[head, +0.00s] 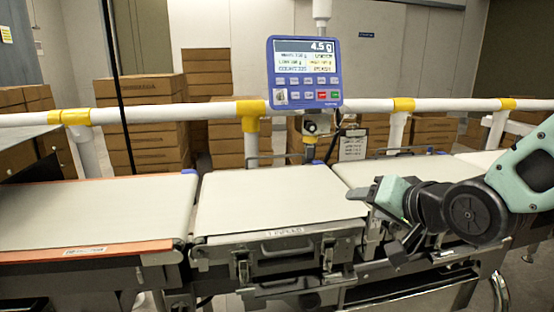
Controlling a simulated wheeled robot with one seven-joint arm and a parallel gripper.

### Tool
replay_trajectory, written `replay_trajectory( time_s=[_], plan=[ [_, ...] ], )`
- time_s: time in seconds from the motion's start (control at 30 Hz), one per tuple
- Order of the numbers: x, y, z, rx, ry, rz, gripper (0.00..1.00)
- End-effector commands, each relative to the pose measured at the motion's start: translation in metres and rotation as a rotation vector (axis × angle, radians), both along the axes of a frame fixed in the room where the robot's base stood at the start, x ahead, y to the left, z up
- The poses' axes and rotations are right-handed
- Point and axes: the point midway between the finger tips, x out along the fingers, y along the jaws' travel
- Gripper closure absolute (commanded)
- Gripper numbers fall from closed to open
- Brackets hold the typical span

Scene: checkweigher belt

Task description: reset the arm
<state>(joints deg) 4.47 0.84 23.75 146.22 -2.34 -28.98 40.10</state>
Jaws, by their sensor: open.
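My gripper (374,211) is at the right of the head view, in front of the near edge of the conveyor, by the gap between the middle and right belts. Its jaws point left, are open, and hold nothing that I can see. My arm comes in from the right edge and partly hides the right belt (385,170). The middle weighing belt (280,195) is bare. The left belt (95,210) is bare too.
A blue display (304,72) reading 4.5 g stands on a post behind the middle belt. A white rail (190,111) with yellow joints runs behind the belts. Cardboard boxes (140,125) are stacked beyond it. The space above the belts is free.

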Motion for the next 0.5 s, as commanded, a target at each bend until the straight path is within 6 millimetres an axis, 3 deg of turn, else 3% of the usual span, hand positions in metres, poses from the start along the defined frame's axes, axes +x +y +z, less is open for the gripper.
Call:
replay_trajectory(
  time_s=[0.2,0.3,0.5],
  plan=[
    [-0.077,0.037,-0.083,-0.326,0.269,0.274,0.41],
    [-0.116,0.043,-0.107,-0.46,0.383,0.412,0.41],
    [-0.176,0.044,-0.134,-0.633,0.538,0.631,0.41]
  ],
)
